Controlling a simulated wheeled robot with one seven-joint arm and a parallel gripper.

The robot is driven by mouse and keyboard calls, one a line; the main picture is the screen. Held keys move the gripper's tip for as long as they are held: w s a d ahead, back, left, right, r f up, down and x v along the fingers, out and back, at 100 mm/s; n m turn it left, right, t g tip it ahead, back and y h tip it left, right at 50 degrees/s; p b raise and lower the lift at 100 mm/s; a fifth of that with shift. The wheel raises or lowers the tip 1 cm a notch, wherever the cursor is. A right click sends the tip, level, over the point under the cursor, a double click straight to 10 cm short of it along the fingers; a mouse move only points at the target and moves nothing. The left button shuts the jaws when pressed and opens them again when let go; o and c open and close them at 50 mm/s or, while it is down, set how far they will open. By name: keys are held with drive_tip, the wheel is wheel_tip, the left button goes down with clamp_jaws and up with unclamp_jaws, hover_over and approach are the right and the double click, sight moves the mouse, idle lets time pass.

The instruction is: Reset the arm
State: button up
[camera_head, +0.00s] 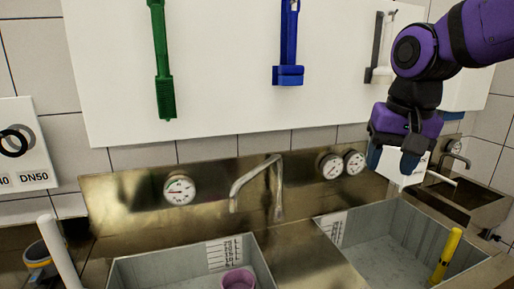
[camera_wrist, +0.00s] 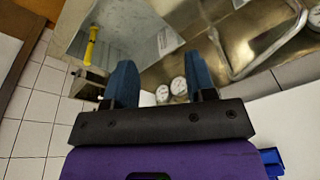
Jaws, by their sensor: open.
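My purple arm reaches in from the upper right in the head view. My gripper (camera_head: 393,156) hangs in front of the back wall, above the right sink basin. In the wrist view its two blue fingers stand wide apart, and the gripper (camera_wrist: 162,85) is open with nothing between the fingers. Gauges and the steel backsplash show beyond the fingers.
A left basin (camera_head: 150,272) holds a pink cup (camera_head: 238,279). A right basin (camera_head: 370,250) holds a yellow tool (camera_head: 446,256). A tap (camera_head: 277,188) rises between them. Green (camera_head: 163,70) and blue (camera_head: 288,50) tools hang on the white board (camera_head: 220,60).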

drive_tip(key=s+d+f+n+t, duration=0.1)
drive_tip(key=s+d+n+t, duration=0.1)
drive_tip(key=s+d, duration=0.5)
drive_tip(key=s+t, duration=0.1)
drive_tip(key=s, duration=0.4)
drive_tip(key=shift+s+d+f+n, duration=0.15)
drive_tip(key=shift+s+f+n, duration=0.05)
drive_tip(key=shift+f+n, duration=0.2)
